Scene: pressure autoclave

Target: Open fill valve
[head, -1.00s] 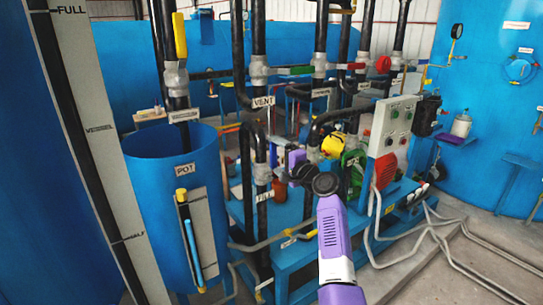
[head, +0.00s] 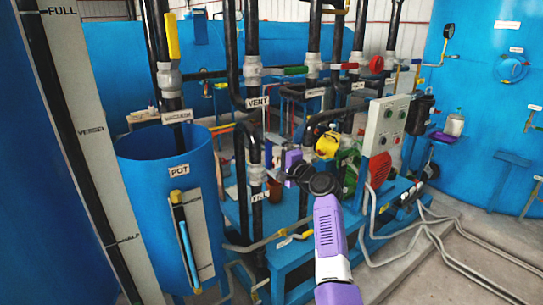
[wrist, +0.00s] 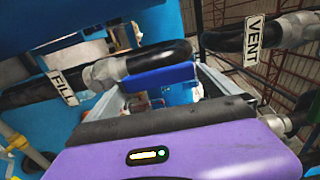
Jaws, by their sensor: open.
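The FILL label (head: 260,197) hangs on a black vertical pipe beside the blue pot, and a grey valve body (head: 257,173) sits just above it. In the wrist view the FILL label (wrist: 62,87) is at the left, next to a grey fitting (wrist: 104,73) on the black pipe. A blue bar (wrist: 160,76), which looks like the valve handle, lies across the pipe between my fingers. My gripper (wrist: 162,92) is open around this area; I cannot tell whether it touches the bar. In the head view my purple arm (head: 292,160) partly hides the gripper.
The blue pot (head: 165,165) stands left of the fill pipe. A control panel (head: 387,125) and a yellow part (head: 327,145) are to the right. Pipes crowd the area; open floor (head: 475,225) lies at the right.

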